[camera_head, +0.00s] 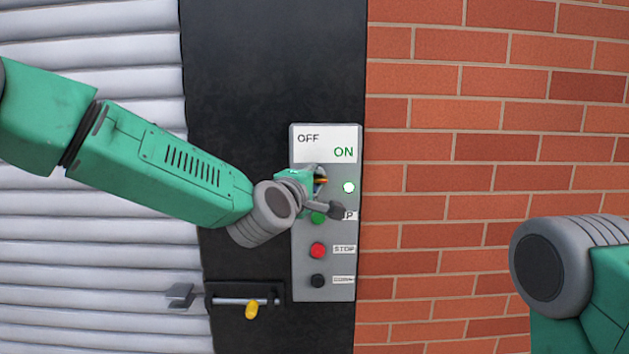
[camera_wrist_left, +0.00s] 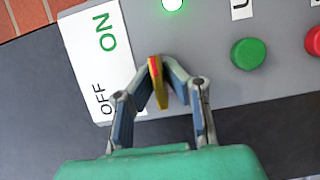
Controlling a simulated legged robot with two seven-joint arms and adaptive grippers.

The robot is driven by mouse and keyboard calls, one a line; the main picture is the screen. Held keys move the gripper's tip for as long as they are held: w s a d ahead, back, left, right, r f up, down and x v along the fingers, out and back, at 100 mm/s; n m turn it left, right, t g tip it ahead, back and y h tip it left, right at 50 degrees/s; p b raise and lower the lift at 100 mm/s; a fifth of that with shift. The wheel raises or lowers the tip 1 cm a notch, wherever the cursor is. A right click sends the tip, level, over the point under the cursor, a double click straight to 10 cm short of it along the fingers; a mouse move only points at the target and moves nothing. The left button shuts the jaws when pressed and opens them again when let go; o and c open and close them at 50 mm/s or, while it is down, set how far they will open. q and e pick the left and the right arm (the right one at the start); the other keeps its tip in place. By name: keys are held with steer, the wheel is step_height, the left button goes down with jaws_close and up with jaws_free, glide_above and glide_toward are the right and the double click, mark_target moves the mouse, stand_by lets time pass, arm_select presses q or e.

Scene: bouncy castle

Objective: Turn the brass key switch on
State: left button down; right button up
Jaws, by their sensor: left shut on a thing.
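The grey control panel (camera_head: 330,289) has a white label (camera_head: 325,143) reading OFF and ON. The brass key (camera_head: 321,181) shows just below the label, partly hidden by my left gripper (camera_head: 326,190). In the left wrist view, my left gripper (camera_wrist_left: 157,85) is shut on the brass key (camera_wrist_left: 157,70), with a fingertip on each side. The key's tip points toward the ON side of the label (camera_wrist_left: 90,60). A round indicator light (camera_head: 348,187) beside the key is white with a green rim. My right arm shows at the lower right, but its gripper is out of view.
Below the key are a green button (camera_head: 318,217), a red button (camera_head: 317,250) and a black button (camera_head: 317,281). A bolt latch with a yellow knob (camera_head: 251,310) lies lower left. A brick wall (camera_head: 450,190) is at right, a ribbed shutter (camera_head: 90,250) at left.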

arm_select(q)
steer(key=c, duration=1.7)
jaws_free()
steer(key=shift+w+d+f, duration=0.15)
steer(key=shift+d, duration=0.05)
steer(key=shift+s, duration=0.3)
steer(key=v, duration=1.1)
steer(key=shift+a, duration=0.3)
steer(key=shift+f, duration=0.1)
